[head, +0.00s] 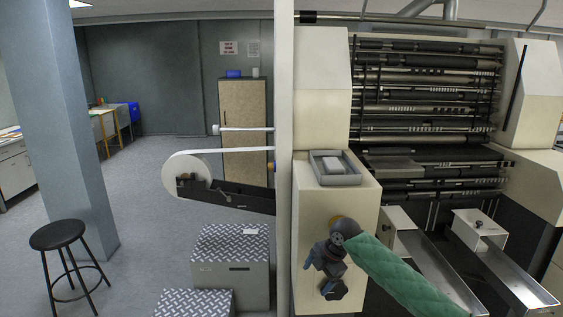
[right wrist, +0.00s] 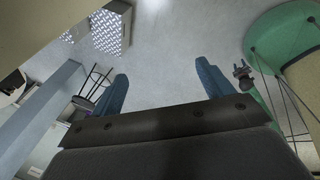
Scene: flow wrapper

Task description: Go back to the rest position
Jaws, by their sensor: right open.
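My right arm in its green sleeve comes in from the lower right of the head view. My right gripper (head: 313,257) is in front of the cream cabinet (head: 310,210) of the machine. In the right wrist view its two blue fingers (right wrist: 162,85) stand wide apart with nothing between them, above the grey floor. Another green-sleeved arm, which looks like my left one, ends in a small dark gripper (right wrist: 243,75) at the right of that view.
A grey tray (head: 351,179) with a pale block (head: 332,164) sits on the cabinet. Two metal chutes (head: 430,268) lie right of it. Tread-plate boxes (head: 232,275), a film roll (head: 187,172) and a black stool (head: 57,235) stand left. Floor between the stool and boxes is free.

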